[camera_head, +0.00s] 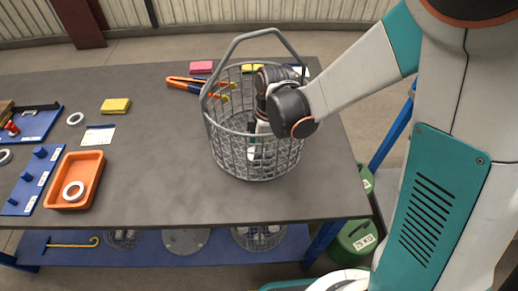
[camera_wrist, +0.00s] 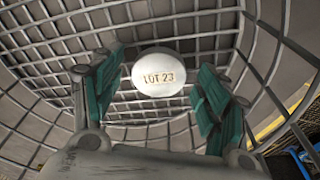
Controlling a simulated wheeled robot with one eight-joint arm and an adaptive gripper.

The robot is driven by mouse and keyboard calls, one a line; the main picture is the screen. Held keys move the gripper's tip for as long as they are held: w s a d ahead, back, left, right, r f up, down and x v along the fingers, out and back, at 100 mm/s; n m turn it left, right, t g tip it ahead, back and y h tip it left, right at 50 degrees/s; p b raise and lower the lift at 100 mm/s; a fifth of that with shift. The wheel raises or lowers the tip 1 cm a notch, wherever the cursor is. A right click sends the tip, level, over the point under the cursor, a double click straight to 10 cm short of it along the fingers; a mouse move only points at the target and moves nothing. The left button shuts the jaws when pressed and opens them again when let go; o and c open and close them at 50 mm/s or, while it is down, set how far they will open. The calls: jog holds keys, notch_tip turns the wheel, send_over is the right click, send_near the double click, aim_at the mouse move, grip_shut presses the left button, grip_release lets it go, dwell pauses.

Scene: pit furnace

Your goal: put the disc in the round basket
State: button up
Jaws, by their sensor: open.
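The round basket (camera_head: 222,150) is a grey wire basket with a raised handle, standing on the grey table. My gripper (camera_head: 257,148) reaches down inside it from the upper right. The disc (camera_wrist: 158,74), pale and marked "LOT 23", shows between my gripper's two green-padded fingers (camera_wrist: 160,95) in the wrist view. The fingers are apart; I cannot tell whether either touches the disc. Basket mesh (camera_wrist: 60,60) surrounds them in that view. In the head view the disc is hidden behind my gripper and the mesh.
A pink block (camera_head: 201,67) and yellow block (camera_head: 115,105) lie on the table (camera_head: 150,190). An orange tray (camera_head: 95,170) and blue rack (camera_head: 40,178) are at left. The table's middle left is clear.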

notch_tip(320, 180, up, 12)
jog(key=d+p, duration=0.1)
jog(key=p, duration=0.3)
jog(key=shift+d+p, duration=0.35)
jog(key=shift+d+r, duration=0.1)
jog(key=shift+r, duration=0.05)
